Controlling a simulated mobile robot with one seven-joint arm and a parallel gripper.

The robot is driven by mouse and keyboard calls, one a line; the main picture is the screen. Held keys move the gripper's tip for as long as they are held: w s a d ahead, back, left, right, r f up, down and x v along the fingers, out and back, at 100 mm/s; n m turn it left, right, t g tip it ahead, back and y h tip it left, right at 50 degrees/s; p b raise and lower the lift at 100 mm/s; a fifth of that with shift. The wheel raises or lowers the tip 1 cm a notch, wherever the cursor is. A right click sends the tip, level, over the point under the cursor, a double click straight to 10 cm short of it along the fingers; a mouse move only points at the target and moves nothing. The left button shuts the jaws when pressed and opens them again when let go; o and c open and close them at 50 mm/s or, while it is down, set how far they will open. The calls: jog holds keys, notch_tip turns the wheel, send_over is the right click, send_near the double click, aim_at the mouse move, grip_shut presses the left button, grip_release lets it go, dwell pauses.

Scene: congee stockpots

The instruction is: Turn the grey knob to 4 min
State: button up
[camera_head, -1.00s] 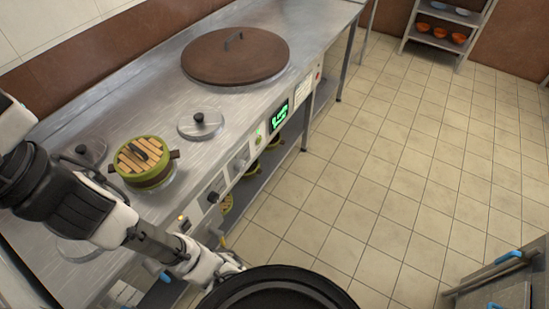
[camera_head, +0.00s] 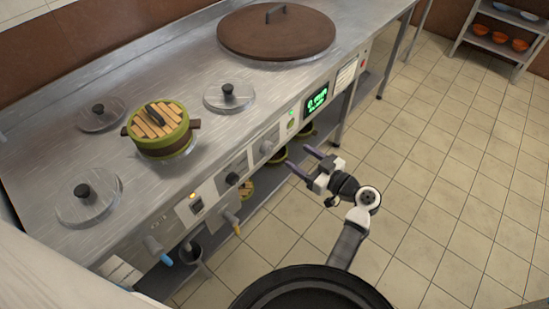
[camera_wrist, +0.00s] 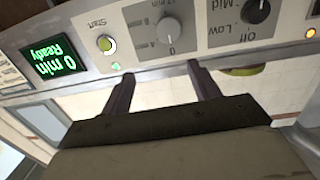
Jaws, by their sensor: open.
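The grey knob (camera_head: 266,147) is on the cooker's front panel, between a black knob (camera_head: 232,179) and the green start button (camera_head: 291,125). In the wrist view the grey knob (camera_wrist: 169,30) shows upside down with its minute scale around it. The display (camera_head: 316,98) glows green; in the wrist view the display (camera_wrist: 48,58) reads "0 min Ready". My gripper (camera_head: 301,160) is open and empty, in front of the panel and apart from it. In the wrist view its two fingers (camera_wrist: 160,70) point toward the panel, just short of the grey knob.
A green pot with a wooden lid (camera_head: 160,130) stands on the steel counter, near several grey lids. A large brown lid (camera_head: 276,32) is further back. Below the panel is a shelf with green-rimmed pots (camera_head: 273,157). The tiled floor (camera_head: 420,160) to the right is clear.

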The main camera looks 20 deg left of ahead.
aim_at(270, 150)
jog(key=s+d+f+y, duration=0.1)
jog(key=s+d+f, duration=0.2)
jog(key=shift+n+g, duration=0.3)
jog(key=p+x, duration=0.2)
jog(key=x, duration=1)
jog(key=shift+r+p, duration=0.2)
jog(key=shift+p, duration=0.1)
jog(key=shift+w+a+f, duration=0.1)
jog(key=shift+w+a, duration=0.2)
jog(key=shift+a, duration=0.3)
jog(key=shift+c, duration=0.2)
jog(key=c, duration=0.9)
